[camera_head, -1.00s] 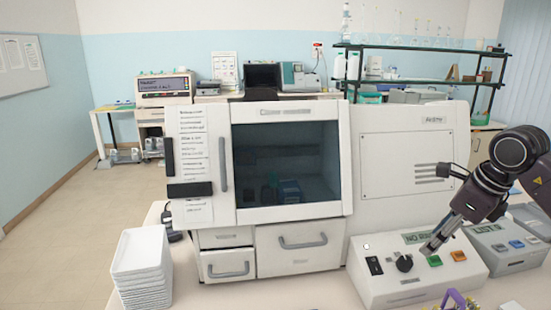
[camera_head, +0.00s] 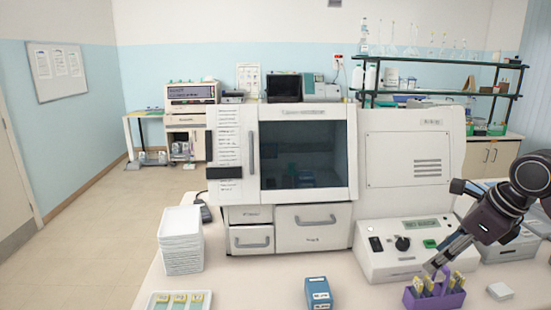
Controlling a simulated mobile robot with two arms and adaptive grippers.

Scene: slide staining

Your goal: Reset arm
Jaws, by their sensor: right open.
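My right gripper (camera_head: 435,265) comes in from the right edge, with its dark jaw pointing down and left. It is open. Its tips show just above the purple rack (camera_head: 436,299), which holds several yellow-labelled slides; I cannot tell whether they touch. My left gripper is not in view. The white control box (camera_head: 385,263) with a black knob and green button stands behind the rack, its right part hidden by my gripper.
The large white staining machine (camera_head: 415,160) stands behind, its dark window closed. A stack of white trays (camera_head: 181,252), a blue box (camera_head: 318,293) and a tray of slides (camera_head: 150,304) are on the table. A small white block (camera_head: 500,291) lies right of the rack. Clear table lies between the stack and the blue box.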

